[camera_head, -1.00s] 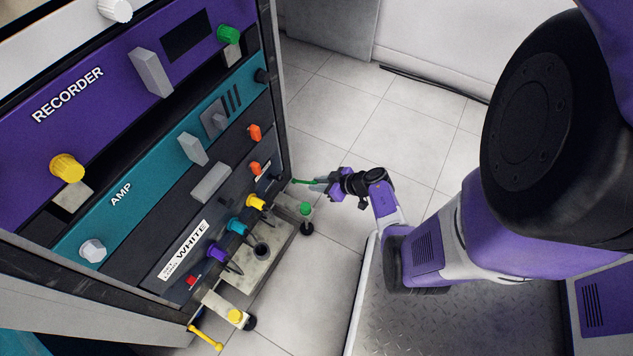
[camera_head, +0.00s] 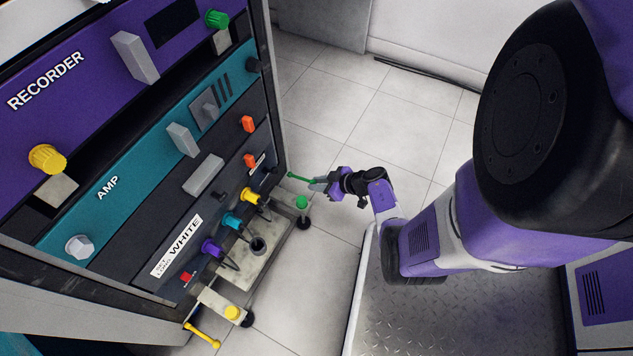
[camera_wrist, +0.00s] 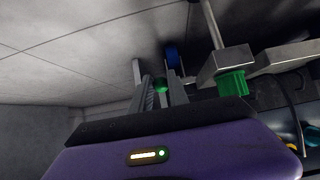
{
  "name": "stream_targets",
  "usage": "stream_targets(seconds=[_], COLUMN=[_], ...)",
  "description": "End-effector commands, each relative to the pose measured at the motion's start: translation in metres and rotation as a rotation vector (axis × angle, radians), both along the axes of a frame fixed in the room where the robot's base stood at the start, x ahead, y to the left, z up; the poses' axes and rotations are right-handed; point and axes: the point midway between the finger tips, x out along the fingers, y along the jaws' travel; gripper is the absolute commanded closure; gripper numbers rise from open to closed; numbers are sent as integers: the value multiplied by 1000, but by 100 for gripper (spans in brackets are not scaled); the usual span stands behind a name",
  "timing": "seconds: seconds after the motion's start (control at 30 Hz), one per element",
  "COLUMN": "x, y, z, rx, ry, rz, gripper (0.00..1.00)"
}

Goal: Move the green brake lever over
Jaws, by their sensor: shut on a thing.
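The green brake lever (camera_head: 297,177) is a thin green rod near the lower right corner of the rack. My gripper (camera_head: 318,184) is shut on its outer end, to the right of the rack. In the wrist view the lever's green rounded end (camera_wrist: 160,85) sits between the two grey fingers of my gripper (camera_wrist: 159,92). The rest of the lever is largely hidden there. A green knob (camera_head: 302,202) tops the foot bracket just below the lever; it also shows in the wrist view (camera_wrist: 232,83), to the right of the fingers.
The rack (camera_head: 150,150) with RECORDER, AMP and WHITE panels stands at left. A yellow lever (camera_head: 203,334) and yellow knob (camera_head: 232,312) sit at its near foot. Cables hang at the lower panel. The tiled floor (camera_head: 400,130) to the right is clear.

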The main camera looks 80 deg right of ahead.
Motion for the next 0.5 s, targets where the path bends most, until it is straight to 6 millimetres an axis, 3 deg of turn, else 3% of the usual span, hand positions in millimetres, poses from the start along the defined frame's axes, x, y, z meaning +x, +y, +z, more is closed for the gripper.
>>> stream_targets(seconds=[0.5], x=[-2], y=[1], z=[-9], rx=[2], ry=[3], rz=[-2], gripper=[100])
